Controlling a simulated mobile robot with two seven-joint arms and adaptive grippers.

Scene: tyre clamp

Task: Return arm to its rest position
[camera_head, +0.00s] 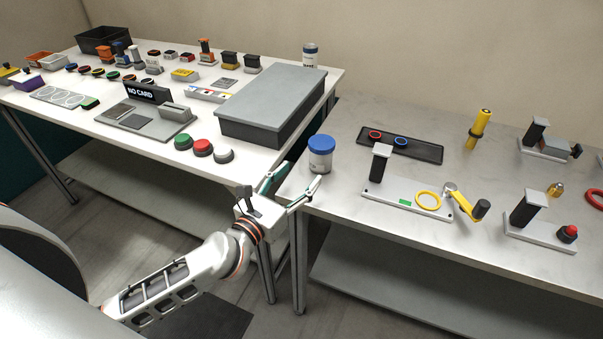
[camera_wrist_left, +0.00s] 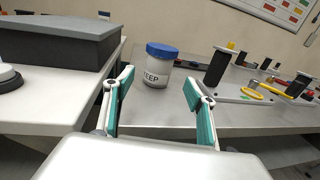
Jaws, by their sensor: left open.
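My left arm comes in from the lower left of the head view. Its gripper (camera_head: 295,190) is open and empty at the near left edge of the right table. In the left wrist view the two teal-padded fingers (camera_wrist_left: 158,100) stand apart with nothing between them. A white jar with a blue lid (camera_head: 321,155) stands upright on the right table, just beyond the fingertips and apart from them. In the left wrist view the jar (camera_wrist_left: 158,68) shows the word "KEEP". My right gripper is not in view.
The right table (camera_head: 340,215) holds a clamp fixture with a yellow ring and yellow-handled crank (camera_head: 410,195), a dark tray (camera_head: 400,143) and a yellow cylinder (camera_head: 478,128). The left table carries a large grey box (camera_head: 272,105), several buttons and a "NO CARD" device (camera_head: 146,108). A gap separates the tables' near edges.

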